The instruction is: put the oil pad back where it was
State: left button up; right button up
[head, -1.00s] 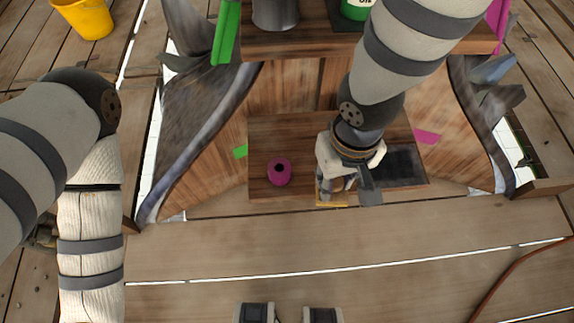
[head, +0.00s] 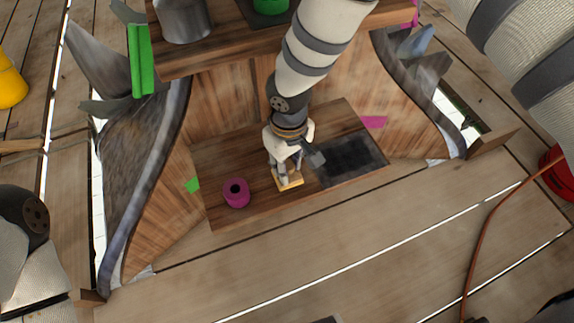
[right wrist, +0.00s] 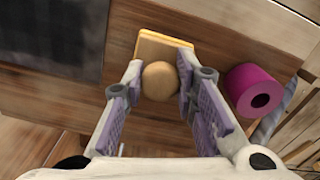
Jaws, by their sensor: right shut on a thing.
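The oil pad appears to be the flat yellow pad (head: 289,182) with a round tan knob. My right gripper (head: 288,165) points down over the lower wooden board and is shut on the knob. In the right wrist view the knob (right wrist: 160,81) sits between the fingers, with the yellow pad (right wrist: 163,45) beyond it. The pad is over the board between a magenta ring (head: 236,193) and a dark rectangular patch (head: 348,160). I cannot tell whether it touches the board. My left gripper is out of view.
The magenta ring also stands close to the right finger in the wrist view (right wrist: 254,90). A raised shelf (head: 220,50) behind holds a grey metal container (head: 184,20) and a green can (head: 270,5). Curved wooden sides flank the board. The planks in front (head: 330,240) are clear.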

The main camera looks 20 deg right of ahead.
jog(key=shift+f, duration=0.65)
jog(key=shift+f, duration=0.1)
jog(key=shift+f, duration=0.15)
jog(key=o, duration=1)
